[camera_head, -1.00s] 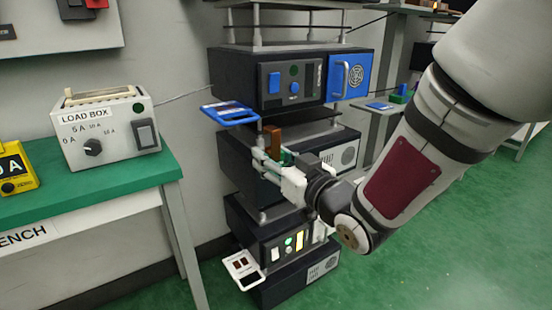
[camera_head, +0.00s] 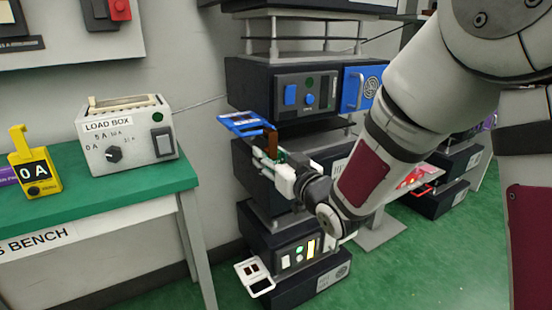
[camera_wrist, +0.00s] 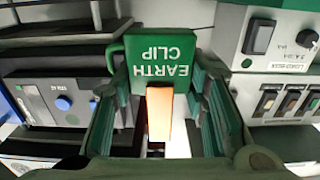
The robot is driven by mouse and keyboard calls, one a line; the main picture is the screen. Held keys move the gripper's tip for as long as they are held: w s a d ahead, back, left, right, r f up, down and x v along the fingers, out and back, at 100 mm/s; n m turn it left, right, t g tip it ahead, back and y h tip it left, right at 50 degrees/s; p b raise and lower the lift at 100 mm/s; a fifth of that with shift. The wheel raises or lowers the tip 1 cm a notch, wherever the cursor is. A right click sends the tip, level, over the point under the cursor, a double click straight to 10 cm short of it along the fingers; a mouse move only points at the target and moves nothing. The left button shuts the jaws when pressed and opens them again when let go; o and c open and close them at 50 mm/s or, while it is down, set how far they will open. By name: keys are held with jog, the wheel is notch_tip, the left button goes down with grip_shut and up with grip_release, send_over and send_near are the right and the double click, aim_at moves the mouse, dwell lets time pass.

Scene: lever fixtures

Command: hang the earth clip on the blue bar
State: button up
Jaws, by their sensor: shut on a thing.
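My gripper (camera_head: 272,163) is shut on the earth clip, a green block with upside-down white lettering in the wrist view (camera_wrist: 165,62). An orange-brown piece (camera_wrist: 160,110) sticks out of the clip, and it also shows upright above the fingers in the head view (camera_head: 270,142). The clip is held in the air in front of the dark rack, just below and right of a blue tray-like panel (camera_head: 243,123). The clip and this bar are apart.
A load box (camera_head: 125,135) and a yellow meter (camera_head: 35,165) stand on the green bench (camera_head: 150,190) at left. A white panel (camera_head: 254,277) juts from the lower rack. More dark units with a red handle stand at right.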

jog(key=f+x, duration=0.1)
jog(key=x, duration=0.5)
dwell(0.6)
jog(key=shift+a, duration=0.1)
jog(key=o, duration=1.2)
